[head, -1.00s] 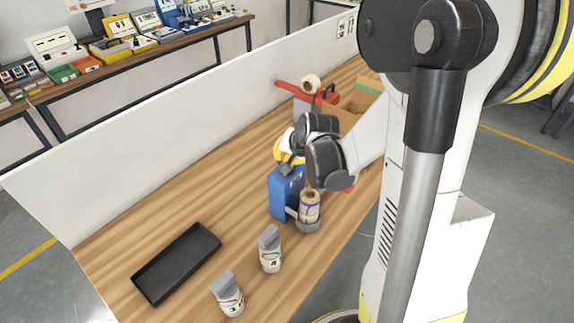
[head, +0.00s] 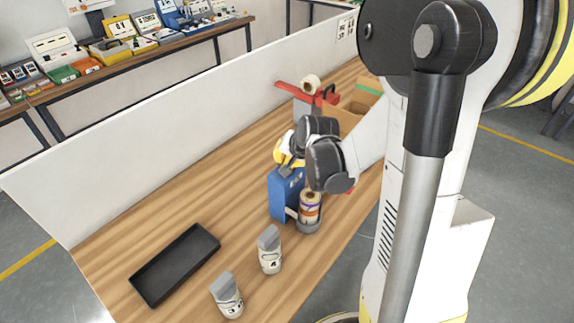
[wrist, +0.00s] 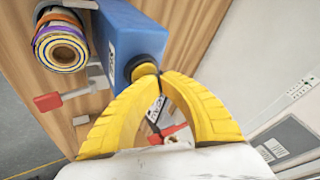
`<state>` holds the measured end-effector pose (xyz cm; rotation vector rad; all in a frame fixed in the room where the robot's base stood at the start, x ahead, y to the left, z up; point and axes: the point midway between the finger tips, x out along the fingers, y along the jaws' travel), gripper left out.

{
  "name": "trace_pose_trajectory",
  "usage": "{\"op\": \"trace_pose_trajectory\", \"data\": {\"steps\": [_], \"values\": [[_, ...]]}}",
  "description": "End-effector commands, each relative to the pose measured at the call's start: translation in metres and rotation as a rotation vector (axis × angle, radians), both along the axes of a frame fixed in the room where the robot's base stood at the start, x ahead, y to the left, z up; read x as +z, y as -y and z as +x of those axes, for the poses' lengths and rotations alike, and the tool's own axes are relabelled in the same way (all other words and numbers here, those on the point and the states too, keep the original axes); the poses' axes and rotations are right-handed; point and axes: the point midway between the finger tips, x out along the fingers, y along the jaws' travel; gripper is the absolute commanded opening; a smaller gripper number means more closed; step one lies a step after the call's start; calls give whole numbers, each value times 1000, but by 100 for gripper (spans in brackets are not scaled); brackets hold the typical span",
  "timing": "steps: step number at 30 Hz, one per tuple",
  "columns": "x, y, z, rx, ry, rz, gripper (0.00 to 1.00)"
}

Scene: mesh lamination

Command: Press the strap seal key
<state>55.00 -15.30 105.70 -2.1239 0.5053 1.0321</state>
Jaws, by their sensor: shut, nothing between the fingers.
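A blue device (head: 285,196) stands on the wooden bench; its blue body (wrist: 128,35) also shows in the wrist view. A round yellow key (wrist: 145,71) in a black collar sits on its end. My gripper (wrist: 161,76) has yellow fingers that meet at the tips, right at the key; I cannot tell if they touch it. In the head view my gripper (head: 289,152) is over the top of the device, partly hidden by my wrist. A banded roll (head: 310,207) stands in a grey holder beside the device; the roll (wrist: 62,48) shows its layered end in the wrist view.
A red-tipped lever (wrist: 48,102) sticks out beside the device. Two grey-capped containers (head: 269,252) (head: 228,296) and a black tray (head: 176,266) are nearer the front. A cardboard box (head: 357,105) and a red tape dispenser (head: 328,96) stand behind. A white panel (head: 150,150) borders the bench.

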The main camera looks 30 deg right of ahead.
Motion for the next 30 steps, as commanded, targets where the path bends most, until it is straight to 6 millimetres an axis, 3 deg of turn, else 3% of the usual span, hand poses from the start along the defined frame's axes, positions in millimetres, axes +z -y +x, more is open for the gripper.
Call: {"op": "trace_pose_trajectory", "data": {"steps": [30], "values": [[31, 0, 0, 0, 0, 0, 0]]}}
